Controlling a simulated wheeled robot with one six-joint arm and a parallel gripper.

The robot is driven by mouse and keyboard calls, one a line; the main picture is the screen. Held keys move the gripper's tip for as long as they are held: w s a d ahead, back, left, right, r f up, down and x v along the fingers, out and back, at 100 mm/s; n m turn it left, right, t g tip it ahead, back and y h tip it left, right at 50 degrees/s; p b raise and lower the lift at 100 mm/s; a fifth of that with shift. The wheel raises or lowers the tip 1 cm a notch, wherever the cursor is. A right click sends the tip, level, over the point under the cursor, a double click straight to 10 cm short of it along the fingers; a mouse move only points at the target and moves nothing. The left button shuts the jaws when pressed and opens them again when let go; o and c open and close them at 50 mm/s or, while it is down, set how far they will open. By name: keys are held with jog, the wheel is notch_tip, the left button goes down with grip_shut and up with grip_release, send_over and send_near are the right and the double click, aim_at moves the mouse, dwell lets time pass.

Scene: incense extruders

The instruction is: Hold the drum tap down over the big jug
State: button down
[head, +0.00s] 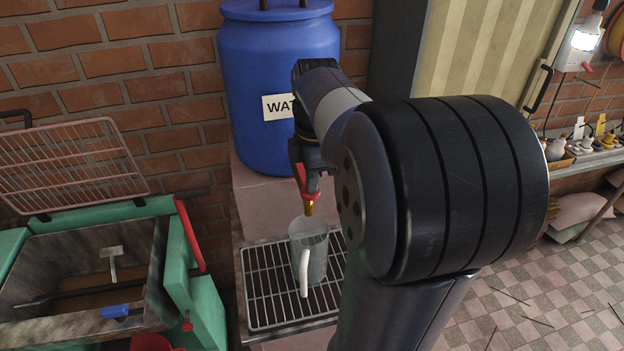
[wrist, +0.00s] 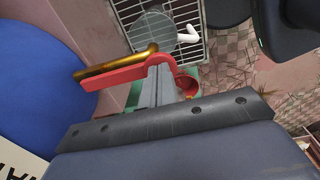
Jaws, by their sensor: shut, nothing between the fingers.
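The blue drum (head: 262,80), labelled WAT..., stands against the brick wall. Its tap has a red lever (head: 300,178) and a brass spout (head: 309,208). The red lever (wrist: 125,76) and brass spout (wrist: 115,62) also show in the wrist view. The big grey jug (head: 312,262), with a white handle, stands upright on a wire rack below the spout. My gripper (head: 312,182) is shut and empty at the tap. In the wrist view its fingertips (wrist: 160,72) overlap the lever; I cannot tell whether they press on it. No water stream is clear.
The wire rack (head: 262,298) lies under the jug. A green-framed metal trough (head: 60,270) with a pink grid lid (head: 75,165) stands at the left. A red bowl (head: 155,343) is at the bottom edge.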

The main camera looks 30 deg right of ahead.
jog(key=f+b, duration=0.1)
jog(key=f+t+b, duration=0.1)
jog(key=b, duration=0.1)
jog(key=shift+s+f, duration=0.15)
jog(key=shift+s, duration=0.15)
jog(key=shift+r, duration=0.3)
jog(key=shift+r+p, duration=0.2)
jog(key=shift+p, duration=0.1)
dwell(2.4)
jog(key=shift+r+p, duration=0.65)
jog(key=shift+w+a+r+p, duration=0.1)
jog(key=shift+a+r+p, duration=0.05)
jog(key=shift+r+p, duration=0.4)
notch_tip(320, 180, up, 13)
jog(key=p, duration=0.2)
jog(key=shift+s+d, duration=0.2)
jog(key=shift+s, duration=0.1)
jog(key=shift+f, duration=0.2)
